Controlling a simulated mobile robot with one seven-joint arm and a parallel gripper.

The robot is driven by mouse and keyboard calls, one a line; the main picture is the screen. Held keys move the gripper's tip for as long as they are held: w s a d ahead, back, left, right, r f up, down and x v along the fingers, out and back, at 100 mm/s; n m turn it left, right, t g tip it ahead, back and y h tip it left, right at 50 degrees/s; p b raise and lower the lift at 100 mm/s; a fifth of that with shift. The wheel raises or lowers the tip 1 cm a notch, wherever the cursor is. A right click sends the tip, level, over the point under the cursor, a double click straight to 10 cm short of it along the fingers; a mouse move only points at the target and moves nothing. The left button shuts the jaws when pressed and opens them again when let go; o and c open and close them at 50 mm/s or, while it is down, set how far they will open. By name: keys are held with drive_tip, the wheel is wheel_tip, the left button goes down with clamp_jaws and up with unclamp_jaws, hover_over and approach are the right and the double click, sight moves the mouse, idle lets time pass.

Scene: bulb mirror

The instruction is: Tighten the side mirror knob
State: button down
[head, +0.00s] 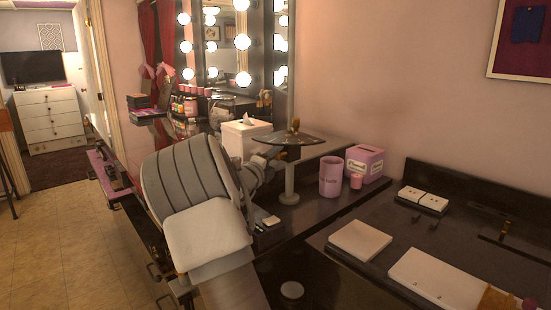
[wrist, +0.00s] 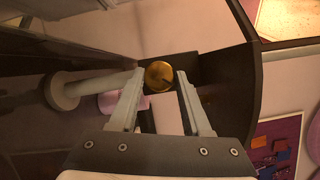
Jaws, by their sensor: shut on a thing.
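The gold round knob (wrist: 159,75) sits at the end of the stand's post, between the two grey fingertips. My gripper (wrist: 160,78) is shut on it from both sides.
A pink cup (head: 331,177) and a pink box (head: 365,163) stand to the right of the mirror. A white tissue box (head: 240,138) stands behind. White flat boxes (head: 360,241) lie on the dark counter at right. The bulb-lit wall mirror (head: 228,45) is behind.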

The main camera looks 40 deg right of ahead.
drive_tip(key=shift+f+m+b, duration=0.25)
drive_tip(key=shift+m+b, duration=0.05)
drive_tip(key=shift+b, duration=0.5)
drive_tip(key=b, duration=0.2)
drive_tip(key=shift+f+m+b, duration=0.15)
drive_tip(key=shift+m+b, duration=0.2)
drive_tip(key=shift+m, duration=0.05)
drive_tip(key=m+h+b, duration=0.1)
drive_tip(key=b, duration=0.2)
drive_tip(key=shift+m, duration=0.4)
drive_tip(key=shift+m+h+b, duration=0.3)
drive_tip(key=shift+m+b, duration=0.3)
drive_tip(key=shift+m, duration=0.1)
drive_tip(key=shift+w+m+g+h, duration=0.1)
drive_tip(key=shift+m+g+h, duration=0.5)
drive_tip(key=shift+m, duration=1.3)
drive_tip(key=shift+c, duration=1.8)
unclamp_jaws()
